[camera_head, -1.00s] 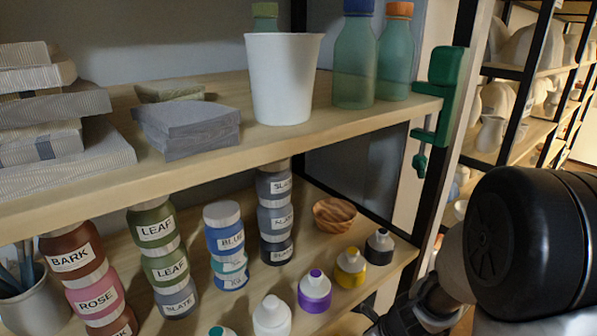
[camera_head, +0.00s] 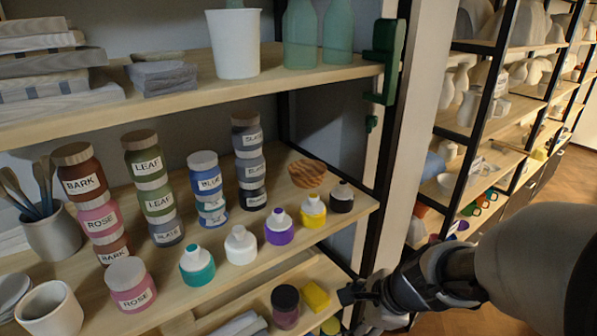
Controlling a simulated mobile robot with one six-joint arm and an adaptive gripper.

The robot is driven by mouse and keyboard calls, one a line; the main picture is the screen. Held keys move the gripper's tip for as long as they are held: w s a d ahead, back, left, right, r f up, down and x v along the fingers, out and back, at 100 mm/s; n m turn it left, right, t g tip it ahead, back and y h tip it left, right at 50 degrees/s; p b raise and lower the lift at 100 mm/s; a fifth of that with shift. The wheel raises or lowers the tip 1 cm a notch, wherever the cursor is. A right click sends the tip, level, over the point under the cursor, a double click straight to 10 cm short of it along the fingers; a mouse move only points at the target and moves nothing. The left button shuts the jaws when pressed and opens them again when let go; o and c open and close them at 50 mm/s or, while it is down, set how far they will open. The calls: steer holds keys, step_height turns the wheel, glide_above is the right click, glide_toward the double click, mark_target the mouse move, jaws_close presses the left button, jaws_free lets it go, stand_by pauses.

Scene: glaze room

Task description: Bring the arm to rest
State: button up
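My arm comes in from the right edge. My gripper (camera_head: 362,302) is low in the picture, in front of the right end of the lower shelves. Its dark fingers point left and are small, so I cannot tell whether they are open or shut. I see nothing clearly held in it. A yellow block (camera_head: 315,296) and a dark jar with a purplish label (camera_head: 286,306) stand on the lowest visible shelf just left of it. I cannot tell whether the gripper touches the shelf.
The middle shelf (camera_head: 270,252) holds stacked labelled jars, small bottles in a row and a wooden bowl (camera_head: 307,173). A white cup (camera_head: 234,43) stands on the upper shelf. A green clamp (camera_head: 384,62) grips that shelf's right end.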

steer(key=s+d+r+n+h, duration=0.1)
steer(key=s+r+n, duration=0.4)
steer(key=s+n, duration=0.3)
steer(key=s+d+r+n+h, duration=0.1)
steer(key=s+r+n+h, duration=0.1)
steer(key=s+r+n, duration=0.4)
steer(key=s+n, duration=0.2)
steer(key=n, duration=0.3)
steer(key=shift+s+d+r+n+t+h+b, duration=0.15)
steer(key=shift+d+r+n+t+h+b, duration=0.05)
steer(key=shift+d+n+t+h+b, duration=0.1)
